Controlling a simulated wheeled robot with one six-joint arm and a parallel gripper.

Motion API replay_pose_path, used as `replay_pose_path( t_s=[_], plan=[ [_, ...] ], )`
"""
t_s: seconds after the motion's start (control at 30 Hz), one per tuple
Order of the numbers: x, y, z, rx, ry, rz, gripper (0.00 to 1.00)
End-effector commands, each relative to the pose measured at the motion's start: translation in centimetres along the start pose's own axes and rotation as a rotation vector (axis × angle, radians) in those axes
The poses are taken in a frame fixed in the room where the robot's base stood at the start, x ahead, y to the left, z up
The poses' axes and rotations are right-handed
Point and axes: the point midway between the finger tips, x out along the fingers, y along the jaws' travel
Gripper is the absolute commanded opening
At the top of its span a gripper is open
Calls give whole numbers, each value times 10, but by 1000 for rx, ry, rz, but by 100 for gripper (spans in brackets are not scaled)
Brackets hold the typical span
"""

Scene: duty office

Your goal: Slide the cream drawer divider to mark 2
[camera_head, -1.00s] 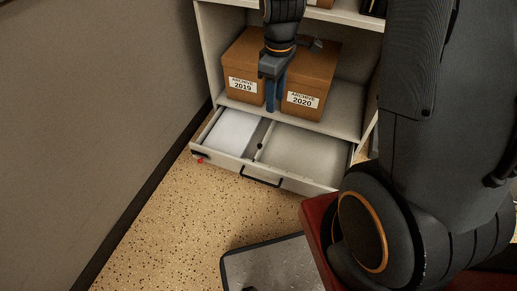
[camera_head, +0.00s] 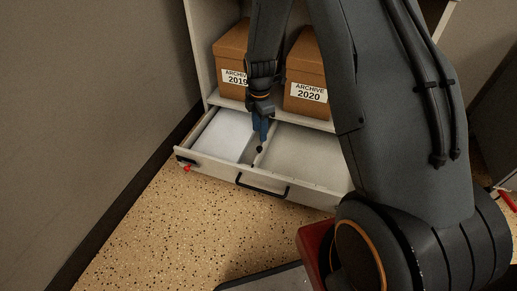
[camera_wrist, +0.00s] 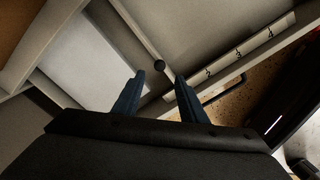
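My gripper (camera_head: 262,138) points down just above the knob.
A white sheet or stack (camera_head: 222,134) lies in the left compartment; the right compartment (camera_head: 305,152) looks empty. Two archive boxes, 2019 (camera_head: 231,65) and 2020 (camera_head: 306,80), stand on the shelf above. The drawer has a black handle (camera_head: 262,189). A wall (camera_head: 80,100) is close at left.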

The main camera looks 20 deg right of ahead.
Motion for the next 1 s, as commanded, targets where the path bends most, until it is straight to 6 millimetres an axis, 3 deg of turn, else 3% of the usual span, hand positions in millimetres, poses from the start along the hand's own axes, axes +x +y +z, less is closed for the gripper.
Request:
replay_pose_path(
  t_s=[0.27,0.6,0.93,1.0],
  plan=[
    [23,1,0,-7,0,-1,38],
    [73,1,0,-6,0,-1,38],
    [79,1,0,-6,0,1,38],
    [79,1,0,-6,0,1,30]
  ],
)
